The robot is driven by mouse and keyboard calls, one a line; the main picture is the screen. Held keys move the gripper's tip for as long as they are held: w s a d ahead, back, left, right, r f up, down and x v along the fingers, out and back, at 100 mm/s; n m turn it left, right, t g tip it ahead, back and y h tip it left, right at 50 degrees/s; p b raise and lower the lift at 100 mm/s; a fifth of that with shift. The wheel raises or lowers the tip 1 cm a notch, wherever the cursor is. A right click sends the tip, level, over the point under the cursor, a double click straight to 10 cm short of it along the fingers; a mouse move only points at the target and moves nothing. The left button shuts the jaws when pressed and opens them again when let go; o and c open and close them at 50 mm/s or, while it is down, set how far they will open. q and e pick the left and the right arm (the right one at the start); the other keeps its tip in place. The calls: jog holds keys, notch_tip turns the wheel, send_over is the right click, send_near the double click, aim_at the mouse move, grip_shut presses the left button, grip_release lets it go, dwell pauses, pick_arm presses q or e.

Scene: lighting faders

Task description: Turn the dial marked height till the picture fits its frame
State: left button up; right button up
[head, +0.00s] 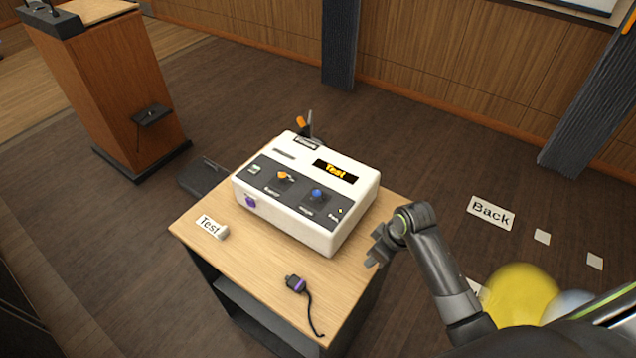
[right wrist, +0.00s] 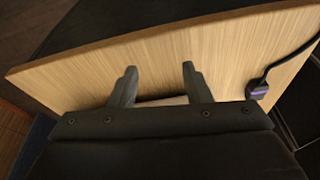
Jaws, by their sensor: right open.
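A white box with a dark control panel (head: 290,188) stands on a small wooden table. An orange dial (head: 284,176) and a blue dial (head: 317,195) sit on the panel. The printing beside them is too small to read, so I cannot tell which is marked height. My right gripper (head: 375,250) is at the table's right edge, apart from the box and dials. In the right wrist view, the gripper (right wrist: 157,78) is open and empty over the wooden top. My left gripper is not in view.
A purple part (head: 250,202) is on the box's front. A wooden lectern (head: 110,85) stands at the back left.

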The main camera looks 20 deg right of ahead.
jog(key=w+a+r+n+g+y+p, duration=0.15)
jog(key=w+r+n, duration=0.45)
jog(key=r, duration=0.7)
jog(key=w+a+r+n+y+p, duration=0.1)
jog(key=w+a+r+n, duration=0.15)
jog(key=w+r, duration=0.8)
jog(key=b, duration=0.8)
send_near(317, 193)
jog(key=shift+n, duration=0.45)
jog(key=p+x, duration=0.1)
jog(key=x, duration=0.7)
jog(key=shift+p, duration=0.35)
jog(key=shift+w+f, duration=0.1)
jog(key=shift+f, duration=0.2)
jog(key=shift+c, duration=0.4)
grip_shut()
jog(key=shift+w+a+n+g, duration=0.1)
jog(key=shift+n+g, duration=0.55)
jog(key=shift+n, duration=0.95)
